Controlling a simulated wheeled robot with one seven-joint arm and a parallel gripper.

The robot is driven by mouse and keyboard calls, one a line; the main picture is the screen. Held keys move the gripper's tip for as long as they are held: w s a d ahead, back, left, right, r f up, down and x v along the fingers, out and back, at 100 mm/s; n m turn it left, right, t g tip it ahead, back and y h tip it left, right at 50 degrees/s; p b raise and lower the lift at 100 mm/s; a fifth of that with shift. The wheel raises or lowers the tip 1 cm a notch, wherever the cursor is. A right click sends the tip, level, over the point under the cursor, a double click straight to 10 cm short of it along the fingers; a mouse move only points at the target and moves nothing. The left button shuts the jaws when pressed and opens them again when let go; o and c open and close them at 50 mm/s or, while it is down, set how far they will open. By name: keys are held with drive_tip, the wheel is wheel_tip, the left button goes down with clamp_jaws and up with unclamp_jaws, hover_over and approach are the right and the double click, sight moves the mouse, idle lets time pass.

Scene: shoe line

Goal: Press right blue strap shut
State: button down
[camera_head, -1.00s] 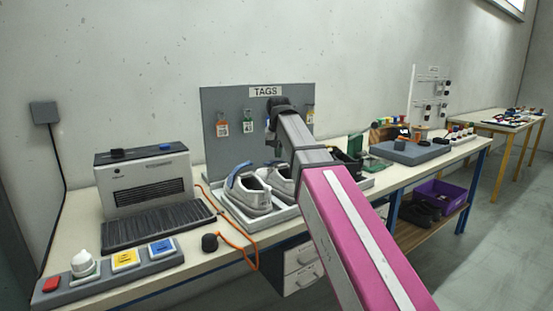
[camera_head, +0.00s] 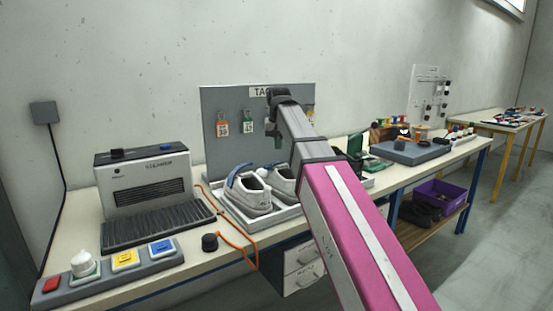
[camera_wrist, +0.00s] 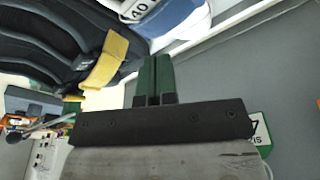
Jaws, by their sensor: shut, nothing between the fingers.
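A pair of pale grey shoes stands on a light tray (camera_head: 237,222) on the bench. The left shoe (camera_head: 250,193) has a blue strap (camera_head: 234,180) curving up at its side. The right shoe (camera_head: 280,184) is partly behind my arm, and its strap cannot be made out in the head view. My gripper (camera_head: 278,142) is above the right shoe, in front of the tag board. In the wrist view my green fingers (camera_wrist: 154,80) are together and empty. A blue piece (camera_wrist: 178,20) beside a white patch marked 40 shows beyond them, apart from the fingertips.
The grey tag board (camera_head: 222,105) stands close behind the shoes. A dark ridged object (camera_wrist: 50,40) with a yellow tab (camera_wrist: 106,60) fills the wrist view's upper left.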

wheel_tip(320, 180, up, 5)
drive_tip(key=shift+r, duration=0.1)
idle(0.4)
